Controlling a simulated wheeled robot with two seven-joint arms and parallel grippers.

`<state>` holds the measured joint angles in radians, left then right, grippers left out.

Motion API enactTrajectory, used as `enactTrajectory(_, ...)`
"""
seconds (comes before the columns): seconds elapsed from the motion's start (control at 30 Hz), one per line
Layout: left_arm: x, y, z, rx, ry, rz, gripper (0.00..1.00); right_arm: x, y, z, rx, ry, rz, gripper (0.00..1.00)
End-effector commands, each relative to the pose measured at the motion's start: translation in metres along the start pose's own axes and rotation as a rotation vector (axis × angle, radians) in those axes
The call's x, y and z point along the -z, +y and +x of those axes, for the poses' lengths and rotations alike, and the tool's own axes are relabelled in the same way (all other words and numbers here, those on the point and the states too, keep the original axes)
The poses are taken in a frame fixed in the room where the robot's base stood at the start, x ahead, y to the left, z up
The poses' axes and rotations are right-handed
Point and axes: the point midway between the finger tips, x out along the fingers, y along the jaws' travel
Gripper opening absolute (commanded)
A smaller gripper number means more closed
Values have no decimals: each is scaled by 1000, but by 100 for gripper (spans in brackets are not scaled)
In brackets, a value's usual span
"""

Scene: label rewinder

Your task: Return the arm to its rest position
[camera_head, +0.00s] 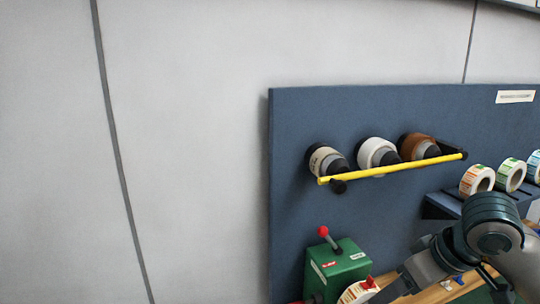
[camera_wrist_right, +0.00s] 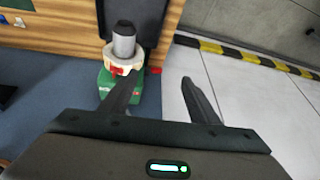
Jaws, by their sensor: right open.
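My right arm (camera_head: 490,225) reaches in from the lower right of the head view, its forearm angled down to the left. Its gripper shows in the right wrist view (camera_wrist_right: 158,82), with two dark fingers spread apart and nothing between them. The left finger overlaps the view of a green machine (camera_wrist_right: 107,90) and a label roll (camera_wrist_right: 117,63) around a grey cylinder; I cannot tell whether it touches them. In the head view the green rewinder (camera_head: 345,267) has a red-knobbed lever (camera_head: 325,234), and a label roll (camera_head: 355,292) at its front. My left gripper is out of view.
A blue panel (camera_head: 300,110) carries several rolls behind a yellow bar (camera_head: 390,168). More label rolls (camera_head: 477,180) stand on a shelf at the right. In the wrist view, a black-and-yellow floor stripe (camera_wrist_right: 235,53) borders clear tiled floor (camera_wrist_right: 265,105).

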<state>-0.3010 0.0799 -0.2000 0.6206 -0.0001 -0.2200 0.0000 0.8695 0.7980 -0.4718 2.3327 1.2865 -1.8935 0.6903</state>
Motion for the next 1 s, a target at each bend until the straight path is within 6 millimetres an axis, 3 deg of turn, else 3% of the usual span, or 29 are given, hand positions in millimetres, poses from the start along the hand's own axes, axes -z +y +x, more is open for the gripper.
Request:
enactTrajectory(0.03, 0, 0, 0, 0, 0, 0, 31, -6, -7, 19, 19, 0, -5, 56)
enactTrajectory(0.2, 0, 0, 0, 0, 0, 0, 31, -21, -25, 68, 55, 30, -13, 56)
enactTrajectory(0.57, 0, 0, 0, 0, 0, 0, 31, -76, -58, 154, 84, 80, 25, 56)
enactTrajectory(0.77, 0, 0, 0, 0, 0, 0, 31, -120, -72, 190, 64, 87, 71, 56)
enactTrajectory(1.0, 0, 0, 0, 0, 0, 0, 31, -188, -84, 221, 4, 59, 136, 56)
